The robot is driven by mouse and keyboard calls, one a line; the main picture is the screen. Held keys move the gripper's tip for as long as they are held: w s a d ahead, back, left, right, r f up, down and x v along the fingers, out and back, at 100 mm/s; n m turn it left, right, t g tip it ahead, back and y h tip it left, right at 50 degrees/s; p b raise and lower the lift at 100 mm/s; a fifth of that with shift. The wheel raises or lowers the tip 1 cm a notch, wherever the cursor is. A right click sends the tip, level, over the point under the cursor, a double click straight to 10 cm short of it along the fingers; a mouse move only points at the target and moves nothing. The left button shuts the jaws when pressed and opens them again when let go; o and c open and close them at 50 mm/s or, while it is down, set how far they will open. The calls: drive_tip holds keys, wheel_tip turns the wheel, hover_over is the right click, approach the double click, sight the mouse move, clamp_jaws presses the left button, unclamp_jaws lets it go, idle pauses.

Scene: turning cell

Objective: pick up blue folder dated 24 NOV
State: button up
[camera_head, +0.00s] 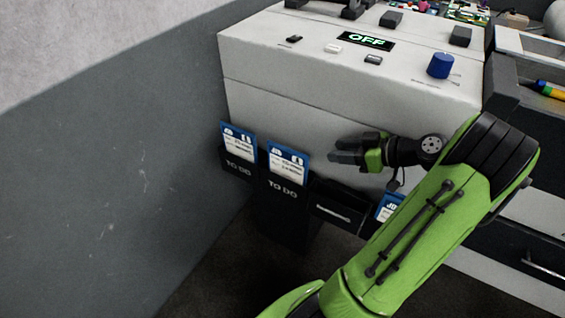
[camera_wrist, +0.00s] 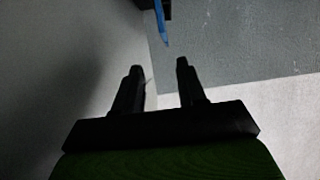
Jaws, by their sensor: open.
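Blue folders stand in black holders on the front of the white machine. One blue folder (camera_head: 238,141) is in the leftmost holder, and another blue folder (camera_head: 287,163) is in the holder to its right. A third blue folder (camera_head: 389,206) shows partly behind my arm. The dates on them are too small to read. My gripper (camera_head: 335,157) is open and empty, in front of the machine face, to the right of the second folder. In the wrist view my two fingers (camera_wrist: 158,66) are apart, and a thin blue edge (camera_wrist: 161,22) shows beyond them.
The holders carry labels; two read "TO DO" or similar. A black holder (camera_head: 339,207) between the second and third folders shows no folder. A grey wall (camera_head: 110,180) stands at left.

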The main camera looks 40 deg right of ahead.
sight(293, 150)
drive_tip(key=b+x, duration=0.1)
drive_tip(key=x, duration=0.6)
drive_tip(key=b+x, duration=0.2)
drive_tip(key=x, duration=0.6)
drive_tip(key=shift+a+r, duration=0.1)
drive_tip(key=shift+a, duration=0.15)
drive_tip(key=shift+r, duration=0.1)
clamp_jaws()
